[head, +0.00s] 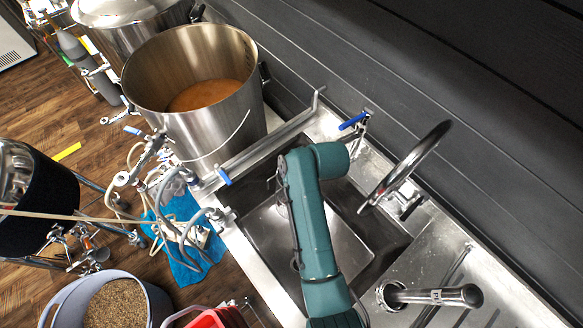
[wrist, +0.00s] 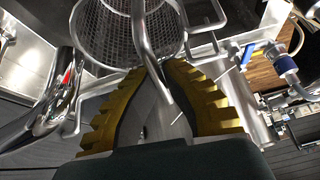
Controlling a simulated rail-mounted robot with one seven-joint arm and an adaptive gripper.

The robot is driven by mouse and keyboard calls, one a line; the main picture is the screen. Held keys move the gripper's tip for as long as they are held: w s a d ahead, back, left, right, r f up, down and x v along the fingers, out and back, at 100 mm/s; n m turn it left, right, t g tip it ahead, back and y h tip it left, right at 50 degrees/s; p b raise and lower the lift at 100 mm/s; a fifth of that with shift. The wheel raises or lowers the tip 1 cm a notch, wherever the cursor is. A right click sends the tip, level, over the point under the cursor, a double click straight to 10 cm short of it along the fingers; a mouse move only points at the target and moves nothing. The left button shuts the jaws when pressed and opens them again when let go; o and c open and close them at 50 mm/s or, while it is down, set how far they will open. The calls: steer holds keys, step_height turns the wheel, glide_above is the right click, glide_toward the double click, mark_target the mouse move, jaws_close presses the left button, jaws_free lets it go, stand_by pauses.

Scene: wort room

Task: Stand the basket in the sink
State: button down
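The basket (wrist: 112,35) is a round metal mesh cylinder at the top of the wrist view. A curved metal bar, seemingly its handle (wrist: 145,45), runs down from it. My gripper (wrist: 165,68) has yellow ribbed fingers whose tips close in on this bar from both sides, so it appears held. The sink (head: 345,250) is a steel basin in the head view, partly covered by my teal arm. My gripper is hidden in the head view, and the basket cannot be clearly made out there. I cannot tell whether the basket touches the sink.
A curved tap (head: 408,165) rises behind the sink. A short capped pipe (head: 435,295) stands on the drainboard. A bucket of grain (head: 115,305) stands on the floor.

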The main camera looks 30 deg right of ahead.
step_height(320, 180, down, 9)
steer(key=a+b, duration=0.1)
steer(key=b, duration=0.2)
steer(key=shift+r+b, duration=0.15)
steer(key=shift+b, duration=0.2)
steer(key=shift+s, duration=0.1)
steer(key=shift+d+f+b, duration=0.1)
steer(key=shift+f+b, duration=0.7)
steer(key=shift+f, duration=0.7)
steer(key=shift+f+b, duration=0.9)
steer(key=shift+f, duration=0.6)
steer(key=shift+d+f+b, duration=0.1)
steer(key=shift+f+b, duration=0.85)
steer(key=shift+f, duration=0.65)
